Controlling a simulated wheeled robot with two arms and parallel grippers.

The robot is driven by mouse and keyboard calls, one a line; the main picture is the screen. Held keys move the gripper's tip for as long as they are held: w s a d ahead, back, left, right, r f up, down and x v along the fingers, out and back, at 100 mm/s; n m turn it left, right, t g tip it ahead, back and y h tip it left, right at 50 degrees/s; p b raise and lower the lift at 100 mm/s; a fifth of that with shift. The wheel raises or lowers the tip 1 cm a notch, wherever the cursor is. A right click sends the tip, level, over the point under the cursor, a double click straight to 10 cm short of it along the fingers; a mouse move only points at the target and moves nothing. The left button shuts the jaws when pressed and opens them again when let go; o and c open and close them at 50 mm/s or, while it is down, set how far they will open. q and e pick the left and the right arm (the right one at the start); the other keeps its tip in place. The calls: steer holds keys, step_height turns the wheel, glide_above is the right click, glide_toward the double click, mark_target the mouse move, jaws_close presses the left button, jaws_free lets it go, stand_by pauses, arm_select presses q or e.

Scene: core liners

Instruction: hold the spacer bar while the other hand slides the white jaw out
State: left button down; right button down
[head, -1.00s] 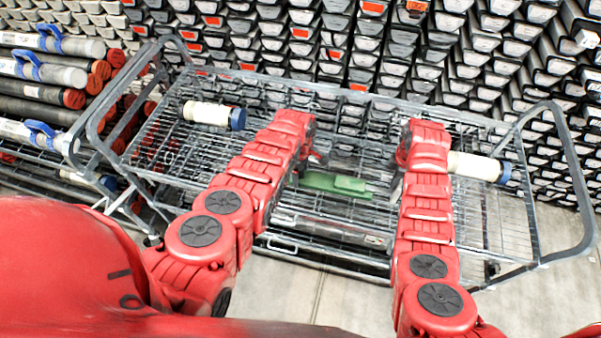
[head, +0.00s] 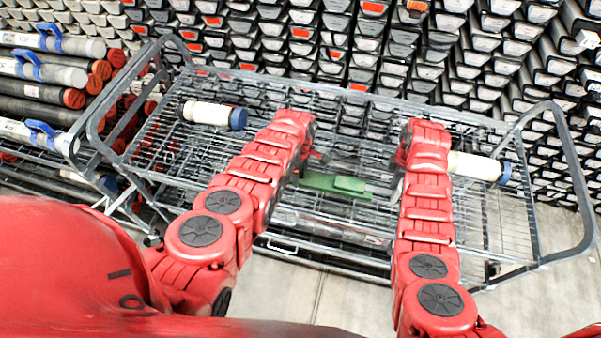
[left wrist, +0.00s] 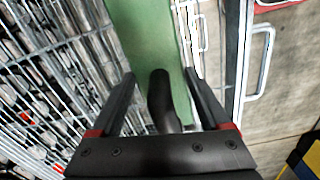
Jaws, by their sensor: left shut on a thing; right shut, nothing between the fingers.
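A green bar (head: 322,182), which I take for the spacer bar, lies on the wire cart in the middle of the head view. In the left wrist view the green bar (left wrist: 148,35) runs away from my left gripper (left wrist: 160,76), whose fingers are on either side of a dark upright grip (left wrist: 160,97) on it. My right gripper (head: 402,156) is shut and empty, right of the bar and largely hidden by my arm. A cream-white cylinder with a blue end (head: 474,167) lies right of it. I cannot tell which part is the white jaw.
Another white cylinder with a blue cap (head: 207,114) lies at the cart's left. The cart's grey tube frame (head: 330,93) surrounds the wire deck. Open deck lies at the right.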

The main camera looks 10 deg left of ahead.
steer(key=shift+d, duration=0.3)
steer(key=shift+d, duration=0.45)
steer(key=shift+a, duration=0.65)
steer(key=shift+r, duration=0.1)
step_height(320, 180, up, 7)
stand_by(0.3)
arm_select(q)
jaws_free()
steer(key=shift+d, duration=0.1)
steer(key=shift+r, duration=0.1)
